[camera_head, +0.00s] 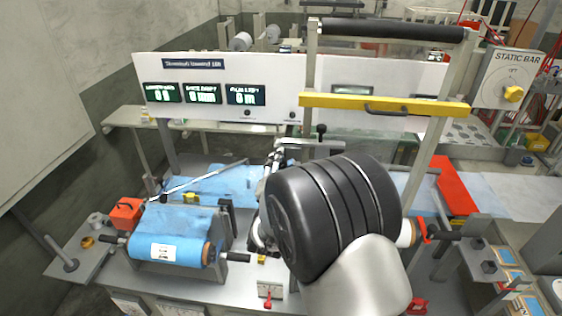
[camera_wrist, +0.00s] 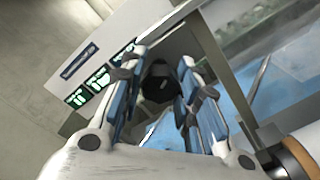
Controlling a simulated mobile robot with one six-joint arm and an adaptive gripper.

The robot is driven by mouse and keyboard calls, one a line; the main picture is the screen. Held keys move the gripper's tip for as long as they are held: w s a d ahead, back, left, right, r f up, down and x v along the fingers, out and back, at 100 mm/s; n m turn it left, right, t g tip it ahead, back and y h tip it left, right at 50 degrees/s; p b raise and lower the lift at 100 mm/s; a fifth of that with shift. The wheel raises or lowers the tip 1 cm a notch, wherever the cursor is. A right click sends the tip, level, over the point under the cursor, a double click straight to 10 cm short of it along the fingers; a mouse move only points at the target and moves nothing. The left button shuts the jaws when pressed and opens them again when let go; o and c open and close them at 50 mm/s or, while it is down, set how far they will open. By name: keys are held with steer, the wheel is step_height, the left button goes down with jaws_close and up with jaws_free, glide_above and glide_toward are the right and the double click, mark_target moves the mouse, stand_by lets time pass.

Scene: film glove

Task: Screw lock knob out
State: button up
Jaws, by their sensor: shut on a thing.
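The black lock knob (camera_wrist: 158,84) shows between the fingers of my gripper (camera_wrist: 155,75) in the wrist view. My gripper is shut on it, with one blue-and-white finger on each side. In the head view, my gripper (camera_head: 277,157) shows only in part, beside the grey clamp frame. The black joint of my own arm hides much of it there, and the held knob cannot be made out. A second black knob (camera_head: 321,129) stands on top of the frame, to the right of my gripper.
A blue film roll (camera_head: 170,236) lies on the bench at the left, near a red box (camera_head: 126,212). A yellow bar (camera_head: 384,104) crosses above the bench. A white panel with green displays (camera_head: 204,93) stands behind. A red switch (camera_head: 269,293) is at the front edge.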

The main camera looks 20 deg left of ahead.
steer(key=shift+r+n, duration=0.3)
stand_by(0.4)
steer(key=o, duration=0.7)
steer(key=shift+w, duration=0.1)
steer(key=o, duration=0.4)
steer(key=shift+f, duration=0.25)
steer(key=v, duration=1.2)
